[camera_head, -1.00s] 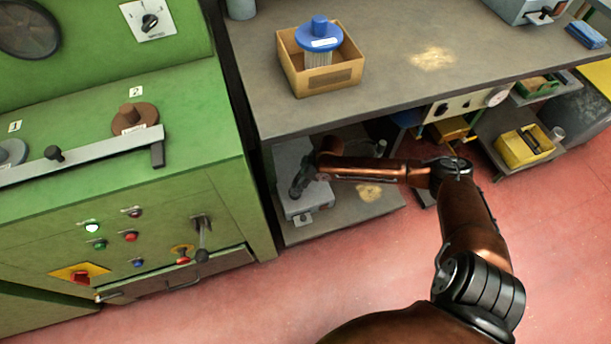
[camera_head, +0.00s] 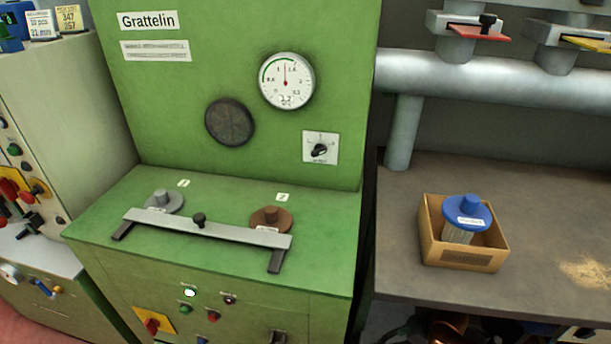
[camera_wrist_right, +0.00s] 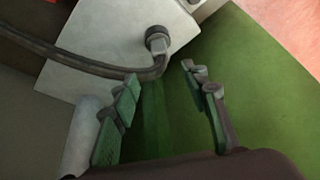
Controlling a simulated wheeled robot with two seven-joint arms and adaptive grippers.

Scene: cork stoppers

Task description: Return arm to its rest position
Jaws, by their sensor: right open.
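My right arm (camera_head: 445,328) shows only as a small brown and dark part at the bottom edge of the head view, below the front edge of the bench. Its gripper is hidden there. In the right wrist view my right gripper (camera_wrist_right: 160,75) is open, with its two fingers apart and nothing held between them. Beyond the fingertips is a pale box (camera_wrist_right: 110,40) with a dark round knob (camera_wrist_right: 157,40) and a dark bent bar (camera_wrist_right: 90,60). My left gripper is in neither view.
A green machine (camera_head: 200,255) with a gauge (camera_head: 287,80) stands left of the grey bench (camera_head: 440,180). On the bench is a cardboard box (camera_head: 463,256) holding a blue-topped brush-like part (camera_head: 467,212). In the wrist view a green surface (camera_wrist_right: 250,90) lies close beside the right finger.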

